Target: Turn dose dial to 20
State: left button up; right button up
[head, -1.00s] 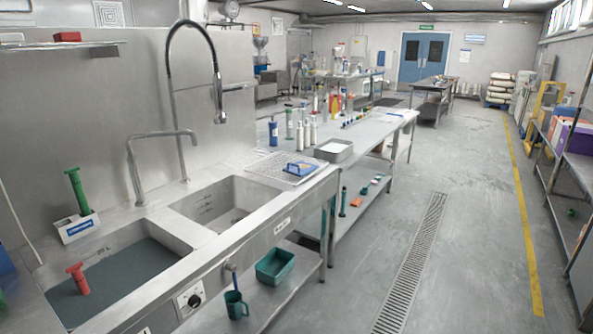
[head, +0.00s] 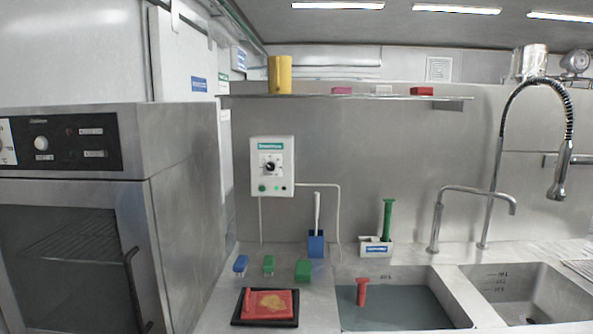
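A white control box (head: 272,166) hangs on the steel back wall, left of centre in the head view. It has a green label and a dark round dial (head: 270,167) with a scale around it. The scale marks are too small to read, so I cannot tell where the dial points or whether it is the dose dial. Below the dial are a green knob or button (head: 262,188) and smaller dots. Neither of my grippers shows, and nothing touches the box.
An oven (head: 70,220) fills the left. The sink (head: 395,303) holds grey water and a red-handled tool (head: 361,291). A shelf (head: 350,97) runs above the box.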

aim_at(271, 166)
jog(key=k, duration=0.6)
jog(key=z, duration=0.65)
jog(key=i, duration=1.55)
jog(key=u, duration=0.45)
